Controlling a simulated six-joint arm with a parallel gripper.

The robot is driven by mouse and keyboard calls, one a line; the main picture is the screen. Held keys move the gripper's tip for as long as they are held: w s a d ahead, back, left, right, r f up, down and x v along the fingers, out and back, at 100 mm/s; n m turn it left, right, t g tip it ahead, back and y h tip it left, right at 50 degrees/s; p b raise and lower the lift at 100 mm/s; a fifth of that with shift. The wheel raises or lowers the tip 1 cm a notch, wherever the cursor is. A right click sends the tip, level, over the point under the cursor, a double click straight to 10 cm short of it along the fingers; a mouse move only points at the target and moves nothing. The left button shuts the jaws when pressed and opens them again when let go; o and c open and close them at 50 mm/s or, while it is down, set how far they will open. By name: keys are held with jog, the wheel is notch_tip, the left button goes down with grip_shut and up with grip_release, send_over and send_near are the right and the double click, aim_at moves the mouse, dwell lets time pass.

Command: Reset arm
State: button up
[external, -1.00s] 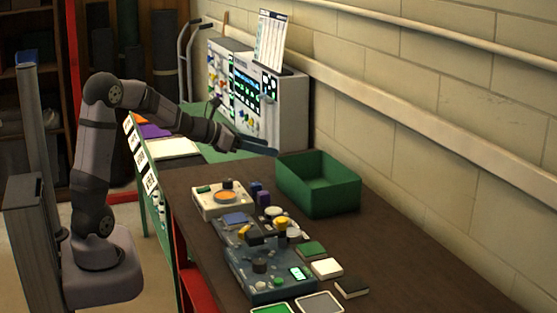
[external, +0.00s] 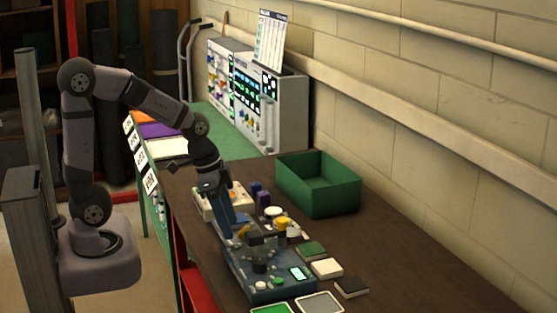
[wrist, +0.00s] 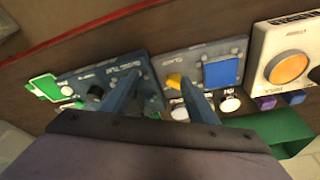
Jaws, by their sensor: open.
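My gripper (external: 232,220) points down over the row of control boxes on the brown bench, with its blue fingers apart and nothing between them. In the wrist view the two fingers (wrist: 165,88) spread over the dark blue-grey box (wrist: 125,75) and the grey box (wrist: 200,60) with a yellow knob (wrist: 173,80) and a blue pad (wrist: 221,72). Whether the fingers touch the boxes cannot be told. A cream box with an orange button (wrist: 288,68) is at the right of the wrist view.
A green open bin (external: 318,190) stands at the back of the bench by the wall. Several flat tiles lie at the front, including a white one (external: 326,268). A panel cabinet (external: 282,105) stands beyond. The bench at right is clear.

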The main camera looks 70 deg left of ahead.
jog(key=s+f+n+g+y, duration=0.1)
jog(key=s+f+n+g, duration=0.2)
jog(key=s, duration=0.8)
jog(key=shift+s+f+n, duration=0.2)
jog(key=shift+f+n, duration=0.8)
jog(key=shift+f, duration=0.65)
